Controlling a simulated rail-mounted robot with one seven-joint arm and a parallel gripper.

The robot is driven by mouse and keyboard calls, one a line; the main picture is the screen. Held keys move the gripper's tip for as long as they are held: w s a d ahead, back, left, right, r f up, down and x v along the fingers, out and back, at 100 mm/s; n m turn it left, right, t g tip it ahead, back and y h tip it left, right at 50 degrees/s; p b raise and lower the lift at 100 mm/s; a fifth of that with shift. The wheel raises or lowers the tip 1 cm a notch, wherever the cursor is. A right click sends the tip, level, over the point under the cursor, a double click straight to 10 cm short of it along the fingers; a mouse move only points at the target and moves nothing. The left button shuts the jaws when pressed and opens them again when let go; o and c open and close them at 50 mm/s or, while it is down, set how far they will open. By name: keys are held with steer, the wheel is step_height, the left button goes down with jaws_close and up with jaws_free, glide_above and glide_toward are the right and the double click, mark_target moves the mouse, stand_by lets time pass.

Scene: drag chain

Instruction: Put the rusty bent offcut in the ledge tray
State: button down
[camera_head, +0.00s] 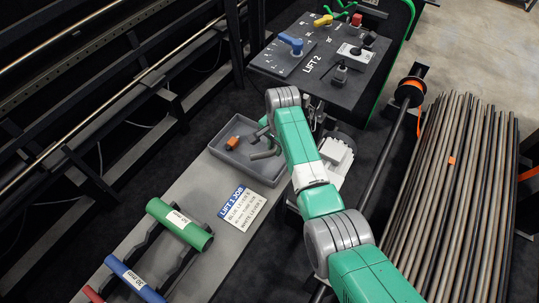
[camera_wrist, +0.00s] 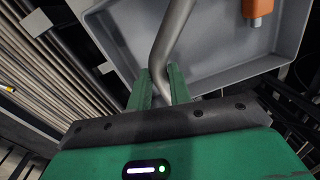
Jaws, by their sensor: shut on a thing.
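The bent offcut (camera_wrist: 172,40) looks like a plain grey tube with a bend in the wrist view; I cannot make out rust. My gripper (camera_wrist: 165,85) is shut on it near the bend, and the straight part runs up the picture over the grey ledge tray (camera_wrist: 125,45). In the head view the tray (camera_head: 222,149) sits at the far end of the ledge. A grey bent piece (camera_head: 265,154) shows over it beside my arm, which hides my gripper there. I cannot tell whether the offcut touches the tray floor.
An orange block (camera_head: 233,143) lies in the tray. A Lift 2 control panel (camera_head: 312,66) stands behind it. A bundle of long rods (camera_head: 450,190) lies at right.

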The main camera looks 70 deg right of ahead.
mark_target(275, 160)
steer(key=shift+f+b, duration=0.6)
steer(key=shift+f, duration=1.55)
steer(key=shift+f, duration=0.15)
steer(key=c, duration=1.3)
jaws_free()
steer(key=r+p, duration=0.1)
steer(key=r, duration=0.3)
steer(key=r+p, duration=0.1)
steer(key=r, duration=0.3)
steer(key=s+r+p, duration=0.1)
steer(key=r, duration=0.3)
steer(key=shift+a+r+p, duration=0.15)
steer(key=shift+p, duration=0.25)
